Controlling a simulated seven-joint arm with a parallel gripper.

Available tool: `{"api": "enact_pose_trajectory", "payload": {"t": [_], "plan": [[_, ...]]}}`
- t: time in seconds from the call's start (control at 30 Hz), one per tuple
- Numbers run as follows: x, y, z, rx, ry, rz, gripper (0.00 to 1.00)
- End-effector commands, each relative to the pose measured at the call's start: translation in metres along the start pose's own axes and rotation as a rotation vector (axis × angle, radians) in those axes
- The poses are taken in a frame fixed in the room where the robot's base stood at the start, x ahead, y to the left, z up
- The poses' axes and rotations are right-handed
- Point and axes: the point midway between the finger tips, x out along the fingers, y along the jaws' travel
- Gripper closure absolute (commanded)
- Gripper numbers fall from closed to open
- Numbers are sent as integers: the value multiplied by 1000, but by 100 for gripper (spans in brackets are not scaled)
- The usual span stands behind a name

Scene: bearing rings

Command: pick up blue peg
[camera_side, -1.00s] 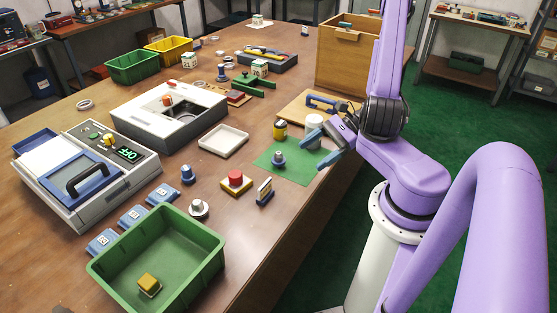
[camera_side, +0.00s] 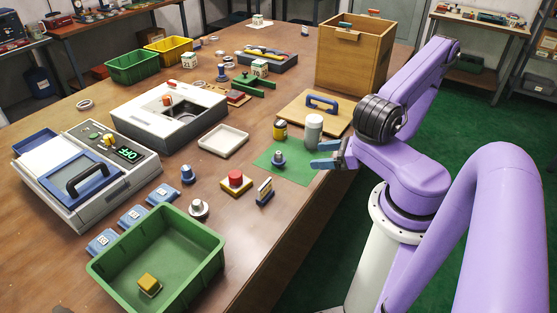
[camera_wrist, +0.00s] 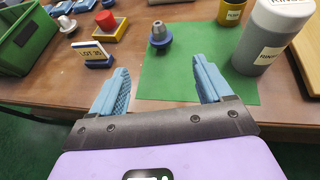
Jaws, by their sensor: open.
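A peg with a blue base and grey cone top (camera_side: 278,159) stands upright on a green mat (camera_side: 300,170); it also shows in the wrist view (camera_wrist: 160,37). A second small blue peg-like piece (camera_side: 187,175) stands on bare table further left. My gripper (camera_side: 318,154) is open and empty at the mat's right edge, right of the mat peg and apart from it. In the wrist view my gripper (camera_wrist: 160,68) has its blue fingers spread, with the mat peg beyond the gap between them.
A green bin (camera_side: 205,235) is at the front.

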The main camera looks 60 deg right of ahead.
Motion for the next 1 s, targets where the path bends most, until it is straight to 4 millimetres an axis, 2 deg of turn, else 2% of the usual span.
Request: {"api": "enact_pose_trajectory", "payload": {"t": [0.5, 0.77, 1.0], "plan": [[88, 1, 0, -5, 2, 6, 21], [103, 0, 1, -4, 1, 3, 21], [135, 0, 6, -6, 0, 6, 21]]}}
